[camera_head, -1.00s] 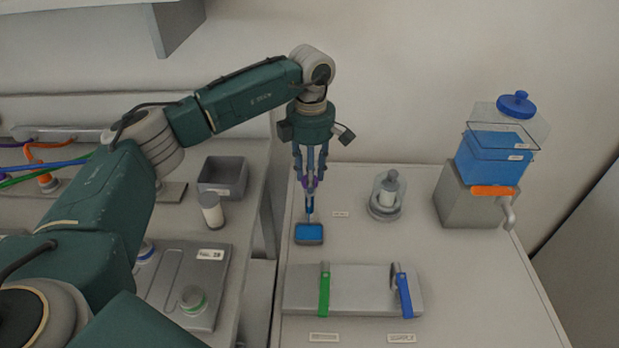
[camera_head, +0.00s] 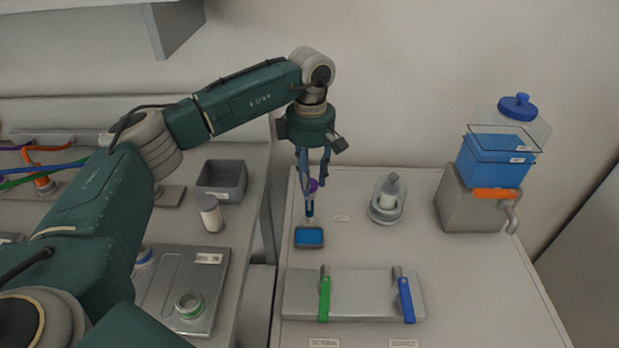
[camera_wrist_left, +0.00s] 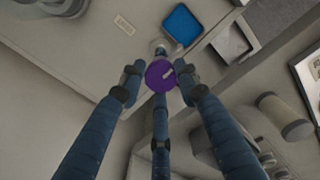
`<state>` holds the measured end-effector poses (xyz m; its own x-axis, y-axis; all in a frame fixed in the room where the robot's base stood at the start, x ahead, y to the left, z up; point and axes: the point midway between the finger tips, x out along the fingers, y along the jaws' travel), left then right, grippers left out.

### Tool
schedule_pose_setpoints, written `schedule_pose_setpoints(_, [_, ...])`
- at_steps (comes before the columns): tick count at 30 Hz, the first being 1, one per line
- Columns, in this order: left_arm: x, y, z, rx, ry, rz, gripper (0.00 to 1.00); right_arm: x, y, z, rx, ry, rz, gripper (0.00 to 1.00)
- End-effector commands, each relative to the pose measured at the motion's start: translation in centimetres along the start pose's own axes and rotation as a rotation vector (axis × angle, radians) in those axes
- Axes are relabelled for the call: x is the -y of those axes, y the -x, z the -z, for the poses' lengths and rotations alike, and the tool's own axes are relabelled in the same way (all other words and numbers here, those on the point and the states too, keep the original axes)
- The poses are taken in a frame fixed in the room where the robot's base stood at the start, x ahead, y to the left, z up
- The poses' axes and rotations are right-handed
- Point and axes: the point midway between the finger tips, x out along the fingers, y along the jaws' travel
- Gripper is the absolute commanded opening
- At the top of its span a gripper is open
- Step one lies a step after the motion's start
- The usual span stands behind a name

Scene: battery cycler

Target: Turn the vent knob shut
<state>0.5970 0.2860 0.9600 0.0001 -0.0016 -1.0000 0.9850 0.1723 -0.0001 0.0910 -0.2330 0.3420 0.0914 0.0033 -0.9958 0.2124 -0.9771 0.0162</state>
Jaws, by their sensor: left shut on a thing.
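The vent knob is a small purple knob (camera_head: 313,186) on an upright stem behind a blue-topped pad. In the left wrist view the fingers (camera_wrist_left: 159,81) surround the knob on several sides. In the head view the fingers hide part of the knob. My right gripper is not in view.
The blue-topped pad (camera_head: 309,237) lies just in front of the stem. A glass-covered fitting (camera_head: 387,203) and a blue liquid dispenser (camera_head: 494,160) stand to the right. A grey plate (camera_head: 365,292) with green and blue levers is in front. A grey bin (camera_head: 222,180) is left.

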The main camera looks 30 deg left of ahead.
Motion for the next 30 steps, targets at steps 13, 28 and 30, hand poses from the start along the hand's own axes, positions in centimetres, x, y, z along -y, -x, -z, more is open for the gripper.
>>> schedule_pose_setpoints(13, [0.0, 0.1, -0.2, 0.004, -0.001, -0.002, 0.5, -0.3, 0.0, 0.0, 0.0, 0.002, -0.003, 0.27])
schedule_pose_setpoints(28, [-0.2, 7.5, -0.4, 0.005, -0.002, -0.008, 0.5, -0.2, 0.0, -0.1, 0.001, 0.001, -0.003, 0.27])
schedule_pose_setpoints(30, [-0.1, 8.8, -0.5, 0.005, -0.003, -0.007, 0.5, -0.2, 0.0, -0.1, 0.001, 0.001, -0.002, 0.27])
